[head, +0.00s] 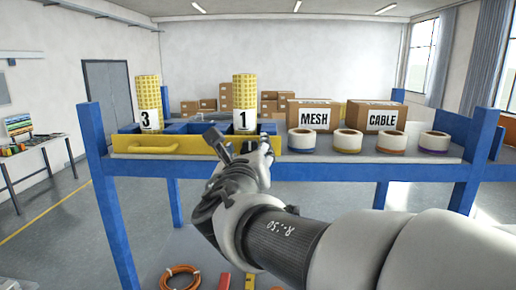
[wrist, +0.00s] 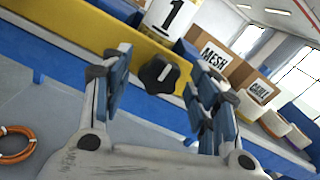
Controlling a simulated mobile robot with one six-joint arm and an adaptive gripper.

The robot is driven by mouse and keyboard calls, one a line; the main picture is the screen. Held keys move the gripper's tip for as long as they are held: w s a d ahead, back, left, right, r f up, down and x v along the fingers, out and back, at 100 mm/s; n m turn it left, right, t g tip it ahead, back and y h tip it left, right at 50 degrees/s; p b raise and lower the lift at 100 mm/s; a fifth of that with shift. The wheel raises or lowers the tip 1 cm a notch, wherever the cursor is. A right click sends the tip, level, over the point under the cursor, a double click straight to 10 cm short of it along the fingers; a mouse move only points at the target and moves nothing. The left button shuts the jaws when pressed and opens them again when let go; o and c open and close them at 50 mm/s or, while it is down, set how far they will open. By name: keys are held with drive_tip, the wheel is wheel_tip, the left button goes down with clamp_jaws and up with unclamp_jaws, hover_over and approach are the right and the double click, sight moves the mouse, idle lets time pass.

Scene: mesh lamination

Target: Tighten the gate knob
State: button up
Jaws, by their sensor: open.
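The black lobed gate knob (wrist: 160,74) is on the front of the yellow gate (wrist: 90,38) in the wrist view. The yellow gate (head: 190,144) also runs along the shelf front in the head view, where my gripper hides the knob. My gripper (head: 238,142) is open and empty in front of the gate's right part. In the wrist view, the knob appears between the spread fingers of my gripper (wrist: 158,64), just beyond their tips. I cannot see any finger touching it.
Rolls marked 3 (head: 148,100) and 1 (head: 244,100) stand behind the gate near blue dividers (head: 190,128). Boxes marked MESH (head: 315,115) and CABLE (head: 380,117) and several tape rolls (head: 348,142) sit right. An orange cable coil (head: 181,278) lies below.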

drive_tip(key=shift+w, duration=0.2)
drive_tip(key=shift+c, duration=0.6)
drive_tip(key=c, duration=0.9)
